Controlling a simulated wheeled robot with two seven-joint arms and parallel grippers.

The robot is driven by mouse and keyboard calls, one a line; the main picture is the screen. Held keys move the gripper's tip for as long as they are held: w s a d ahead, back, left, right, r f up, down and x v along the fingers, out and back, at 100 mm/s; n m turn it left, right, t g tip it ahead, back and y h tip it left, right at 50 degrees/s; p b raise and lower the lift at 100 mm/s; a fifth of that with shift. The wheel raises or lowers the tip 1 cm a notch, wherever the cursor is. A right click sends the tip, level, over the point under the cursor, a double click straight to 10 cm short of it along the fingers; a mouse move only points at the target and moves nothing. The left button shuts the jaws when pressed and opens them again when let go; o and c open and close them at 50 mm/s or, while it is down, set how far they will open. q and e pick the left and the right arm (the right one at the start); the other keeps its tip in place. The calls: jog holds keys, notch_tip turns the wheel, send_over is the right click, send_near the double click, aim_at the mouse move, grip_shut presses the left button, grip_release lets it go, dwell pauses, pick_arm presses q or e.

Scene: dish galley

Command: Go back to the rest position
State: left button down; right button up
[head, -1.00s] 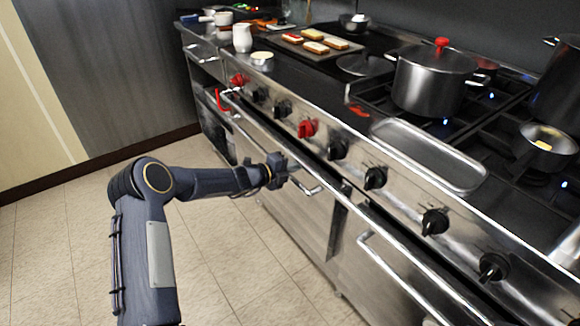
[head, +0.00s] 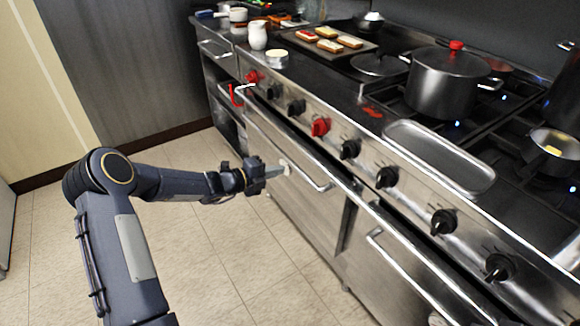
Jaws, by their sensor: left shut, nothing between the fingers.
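My left gripper (head: 277,170) is at the end of my left arm, which comes in from the lower left in the head view. Its fingers are shut with nothing between them. It is in front of the left oven door (head: 310,206) of the range, close to the door's bar handle (head: 318,180). I cannot tell whether the fingertips touch the door front. My right gripper is not in view.
The steel range has a row of black and red knobs (head: 320,127). On top are a lidded pot (head: 441,84), an empty steel tray (head: 432,150), a small pan (head: 553,146) and a tray of toasts (head: 300,42). The tiled floor (head: 215,255) at left is clear.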

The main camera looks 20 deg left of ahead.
pick_arm(q)
jog(key=s+d+r+m+g, duration=0.3)
jog(key=s+r+m, duration=0.4)
jog(key=s+m, duration=0.3)
jog(key=s+d+r+m+g, duration=0.3)
jog(key=s+r+m, duration=0.4)
jog(key=m, duration=0.4)
jog(key=s+a+f+m+y, duration=0.1)
jog(key=s+a+m+y, duration=0.15)
jog(key=s+m, duration=0.95)
jog(key=s+a+f+m+y, duration=0.1)
jog(key=s+m+y, duration=0.3)
jog(key=s+m, duration=0.8)
notch_tip(320, 180, up, 14)
jog(key=p, duration=1.4)
jog(key=shift+s+a+r+n, duration=0.15)
jog(key=shift+s+n, duration=0.05)
jog(key=shift+n, duration=0.2)
jog(key=c, duration=2.1)
grip_release()
